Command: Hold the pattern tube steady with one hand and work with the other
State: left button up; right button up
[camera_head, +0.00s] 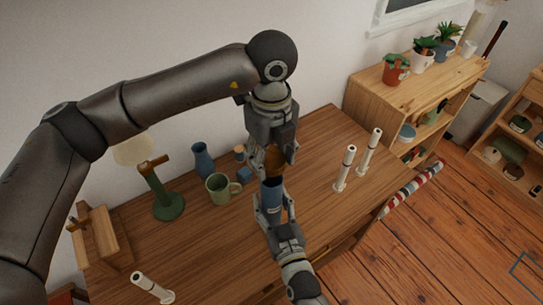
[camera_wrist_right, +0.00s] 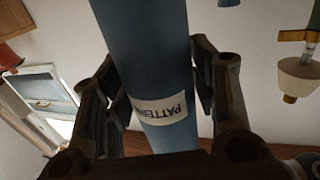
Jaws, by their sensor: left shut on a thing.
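The blue pattern tube (camera_head: 272,193) stands roughly upright over the wooden desk in the head view. In the right wrist view the tube (camera_wrist_right: 158,70) fills the middle, with a white label reading "PATTERN" upside down. My right gripper (camera_head: 273,208) comes from below, its fingers on both sides of the tube and shut on it. My left gripper (camera_head: 270,160) points down from above, directly over the tube's top. It is shut on a brown rounded thing, apparently the tube's cap (camera_head: 275,161). The fingers partly hide this cap, and I cannot tell whether it touches the tube.
A green mug (camera_head: 218,190), blue vase (camera_head: 203,160) and green lamp (camera_head: 166,198) stand left of the tube. A shelf with potted plants (camera_head: 395,75) is at back right.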

jog(key=shift+o, duration=1.1)
